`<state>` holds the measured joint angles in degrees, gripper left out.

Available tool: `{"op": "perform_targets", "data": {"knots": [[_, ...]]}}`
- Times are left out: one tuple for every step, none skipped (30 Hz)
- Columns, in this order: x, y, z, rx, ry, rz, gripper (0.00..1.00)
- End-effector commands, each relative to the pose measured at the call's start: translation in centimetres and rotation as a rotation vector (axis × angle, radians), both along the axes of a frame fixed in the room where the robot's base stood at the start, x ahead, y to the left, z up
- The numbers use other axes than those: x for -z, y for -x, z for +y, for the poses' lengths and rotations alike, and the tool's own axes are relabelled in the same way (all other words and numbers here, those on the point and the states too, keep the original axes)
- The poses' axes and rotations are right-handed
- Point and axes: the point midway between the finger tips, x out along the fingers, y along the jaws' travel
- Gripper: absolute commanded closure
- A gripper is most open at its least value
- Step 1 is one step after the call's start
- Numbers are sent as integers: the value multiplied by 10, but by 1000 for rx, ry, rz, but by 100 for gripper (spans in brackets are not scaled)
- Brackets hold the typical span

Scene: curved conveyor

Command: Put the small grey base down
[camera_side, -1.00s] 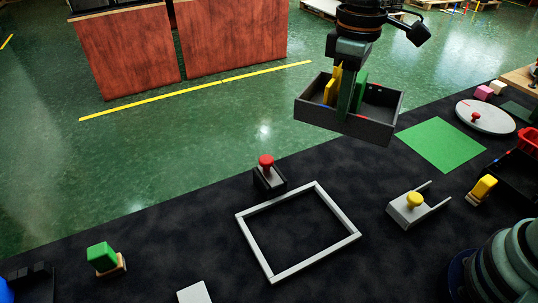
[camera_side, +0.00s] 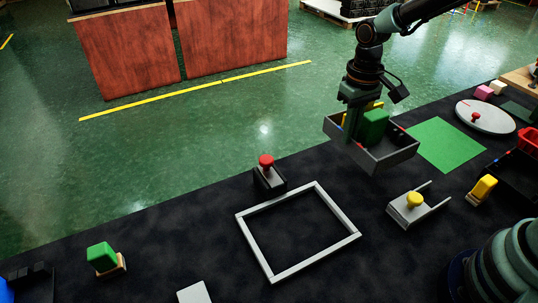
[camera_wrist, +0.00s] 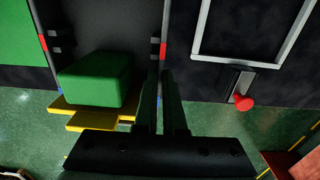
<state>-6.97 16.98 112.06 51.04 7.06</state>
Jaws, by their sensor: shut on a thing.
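The small grey base (camera_side: 398,158) is a dark grey open tray, held in the air near the table's far edge in the side view. A green block (camera_side: 375,122) and a yellow piece (camera_side: 350,117) are in or at it. My gripper (camera_side: 352,128) is shut on one wall of the base. The wrist view shows the base's bare floor (camera_wrist: 100,25) beside my gripper (camera_wrist: 172,85), with the green block (camera_wrist: 97,78) and yellow piece (camera_wrist: 90,115) near its end.
A pale square frame (camera_side: 338,208) lies on the dark table, with a red-knobbed block (camera_side: 268,178) behind it. A yellow-knobbed grey piece (camera_side: 412,208) stands to its right. A green mat (camera_side: 445,145) is right of the base. Bare table lies between the frame and the base.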

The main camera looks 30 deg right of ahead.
Motion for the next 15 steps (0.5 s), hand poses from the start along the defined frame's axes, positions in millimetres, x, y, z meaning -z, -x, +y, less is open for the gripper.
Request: {"op": "perform_targets", "data": {"knots": [[12, 1, 0, 0, 1, 5, 100], [18, 1, 0, -1, 1, 5, 100], [26, 1, 0, -1, 1, 5, 100], [30, 1, 0, -1, 0, 3, 100], [34, 1, 0, -1, 0, 3, 100], [39, 0, 0, -1, 0, 1, 100], [41, 0, 0, -1, 0, 1, 100], [44, 0, 0, -1, 0, 1, 100], [46, 0, 0, -1, 0, 0, 100], [47, -1, 0, -1, 0, -1, 100], [49, 0, 0, -1, 0, 0, 100], [53, 0, 0, -1, 0, 1, 100], [58, 0, 0, -1, 0, 2, 100], [62, 0, 0, -1, 0, 2, 100], [68, 0, 0, -1, 0, 3, 100]]}}
